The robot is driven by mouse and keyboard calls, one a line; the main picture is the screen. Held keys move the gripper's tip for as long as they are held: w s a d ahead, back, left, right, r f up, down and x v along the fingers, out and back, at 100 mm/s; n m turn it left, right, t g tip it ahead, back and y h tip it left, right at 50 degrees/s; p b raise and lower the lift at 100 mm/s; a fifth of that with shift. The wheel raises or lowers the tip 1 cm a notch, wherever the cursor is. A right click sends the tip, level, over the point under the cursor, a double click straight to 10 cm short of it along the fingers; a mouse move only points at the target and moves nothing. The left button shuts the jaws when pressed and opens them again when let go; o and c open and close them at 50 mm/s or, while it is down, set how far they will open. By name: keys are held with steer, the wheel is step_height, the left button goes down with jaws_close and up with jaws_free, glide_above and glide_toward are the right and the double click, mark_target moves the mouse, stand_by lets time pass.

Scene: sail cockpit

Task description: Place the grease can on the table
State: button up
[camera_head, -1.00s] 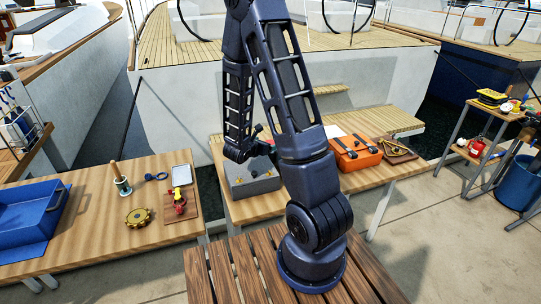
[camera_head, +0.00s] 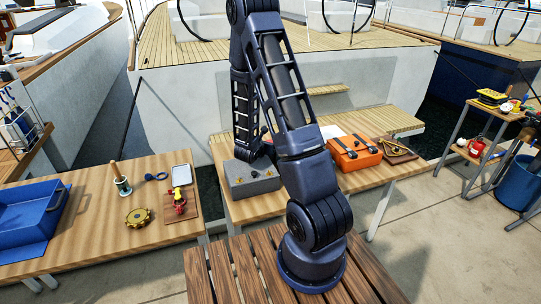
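On the left wooden table (camera_head: 95,222) stands a small green and white pot (camera_head: 123,187) with an upright wooden handle in it; I cannot tell whether this is the grease can. A small red can (camera_head: 477,147) stands on the lower shelf of the rack at the right; its label is too small to read. My gripper (camera_head: 246,154) is at the lower end of my dark blue arm, above or behind the grey box on the middle table (camera_head: 245,210). Its fingers are too dark and small to make out, and my arm partly covers this area.
The left table also holds a blue tray (camera_head: 30,215), a yellow gear-like ring (camera_head: 138,217) and a board with a red fitting (camera_head: 179,204). The middle table bears a grey box (camera_head: 252,184) and an orange case (camera_head: 354,155). A blue bin (camera_head: 520,182) stands far right.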

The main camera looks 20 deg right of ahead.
steer(key=shift+c, duration=0.2)
jaws_close()
step_height(320, 180, up, 20)
stand_by(1.0)
